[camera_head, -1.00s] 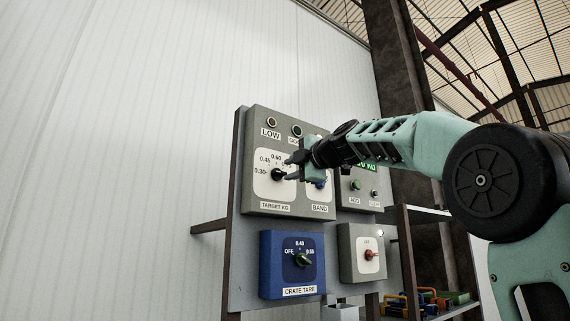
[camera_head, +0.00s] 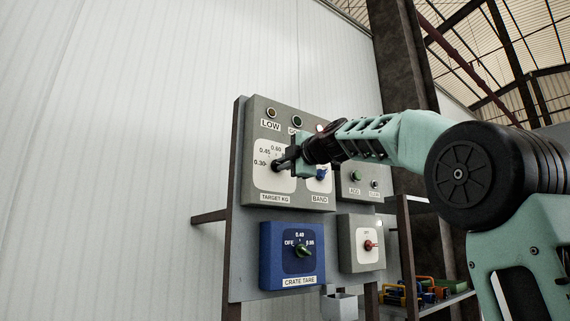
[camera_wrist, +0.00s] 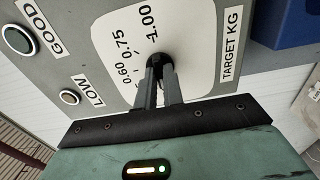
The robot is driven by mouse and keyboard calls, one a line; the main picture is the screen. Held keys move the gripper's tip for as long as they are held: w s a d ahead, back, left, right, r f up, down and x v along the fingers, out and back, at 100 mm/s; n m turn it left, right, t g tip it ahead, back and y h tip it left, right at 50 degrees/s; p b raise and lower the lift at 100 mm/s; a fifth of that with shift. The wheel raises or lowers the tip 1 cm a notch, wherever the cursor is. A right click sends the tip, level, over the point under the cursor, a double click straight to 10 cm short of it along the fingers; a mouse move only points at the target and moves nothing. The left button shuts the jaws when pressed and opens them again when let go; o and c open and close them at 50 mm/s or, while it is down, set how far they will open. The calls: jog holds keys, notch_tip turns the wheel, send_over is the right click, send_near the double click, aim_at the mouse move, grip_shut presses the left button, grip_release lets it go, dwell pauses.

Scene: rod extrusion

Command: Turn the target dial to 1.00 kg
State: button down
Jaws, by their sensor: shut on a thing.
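The target dial is a black knob (camera_wrist: 155,62) on a white scale plate (camera_head: 262,180) labelled TARGET KG, on the upper grey panel. The wrist view shows the marks 0.60, 0.75 and 1.00 around it; lower marks are partly hidden by my fingers. The head view shows 0.30, 0.45 and 0.60. My gripper (camera_wrist: 159,82) is shut on the knob, one finger on each side; it also shows in the head view (camera_head: 281,165). The knob's pointer is hidden, so I cannot tell its setting.
The BAND knob (camera_head: 320,174) sits close right of my gripper. Below are the blue CRATE TARE box (camera_head: 270,265) and a grey box with a red knob (camera_head: 369,245). LOW (camera_head: 271,112) and GOOD (camera_wrist: 18,39) lamps sit above. A shelf with coloured items (camera_head: 425,290) stands lower right.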

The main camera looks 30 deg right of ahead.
jog(key=shift+f, duration=0.1)
jog(key=shift+m+p, duration=1.15)
jog(key=shift+m, duration=16.65)
jog(key=c, duration=1.5)
grip_release()
